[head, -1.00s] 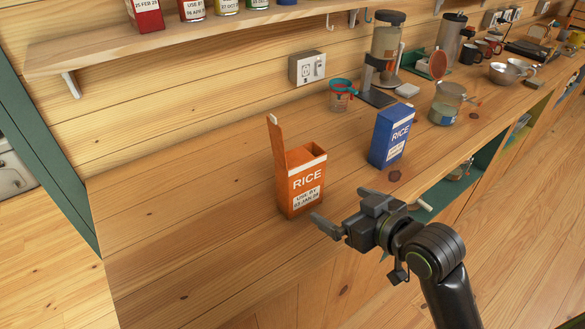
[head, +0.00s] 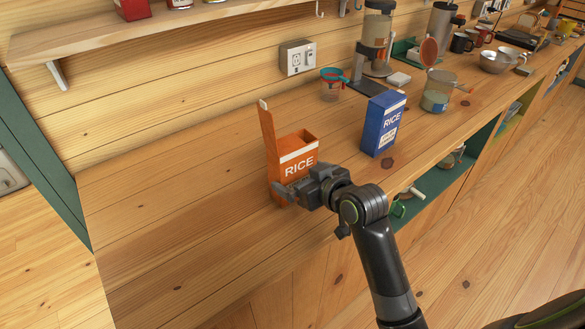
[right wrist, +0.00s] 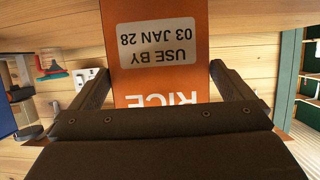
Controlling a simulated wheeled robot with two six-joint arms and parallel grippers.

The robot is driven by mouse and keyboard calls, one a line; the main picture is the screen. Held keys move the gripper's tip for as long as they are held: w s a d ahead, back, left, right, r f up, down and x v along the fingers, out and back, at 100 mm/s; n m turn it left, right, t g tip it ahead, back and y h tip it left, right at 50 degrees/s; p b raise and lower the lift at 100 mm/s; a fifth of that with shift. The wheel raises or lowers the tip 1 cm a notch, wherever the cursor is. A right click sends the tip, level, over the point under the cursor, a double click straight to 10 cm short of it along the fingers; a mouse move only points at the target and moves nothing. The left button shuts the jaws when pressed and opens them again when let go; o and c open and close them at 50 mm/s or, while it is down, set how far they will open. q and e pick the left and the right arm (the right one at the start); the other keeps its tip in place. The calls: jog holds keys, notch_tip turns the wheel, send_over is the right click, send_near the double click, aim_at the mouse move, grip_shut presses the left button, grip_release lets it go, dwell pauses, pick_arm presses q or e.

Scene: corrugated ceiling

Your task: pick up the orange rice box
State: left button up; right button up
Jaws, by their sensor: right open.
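The orange rice box (head: 297,150) stands upright on the wooden counter with its top flap open and raised. In the right wrist view the box (right wrist: 200,80) appears upside down, with its "USE BY 03 JAN 28" label between the fingers. My right gripper (head: 283,189) is in front of the box and hides its lower front in the head view. Its two fingers (right wrist: 157,85) are open, one on each side of the box, with a gap visible at least on the right. My left gripper is not in view.
A blue rice box (head: 383,125) stands to the right on the counter (head: 180,220). The counter left of the orange box is clear. A shelf (head: 150,35) hangs above.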

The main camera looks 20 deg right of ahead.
aim_at(288, 137)
jog(key=shift+x, duration=2.15)
jog(key=shift+f, duration=0.1)
jog(key=shift+c, duration=0.4)
jog(key=c, duration=0.8)
jog(key=shift+r, duration=0.2)
jog(key=shift+c, duration=0.2)
jog(key=shift+r, duration=4.85)
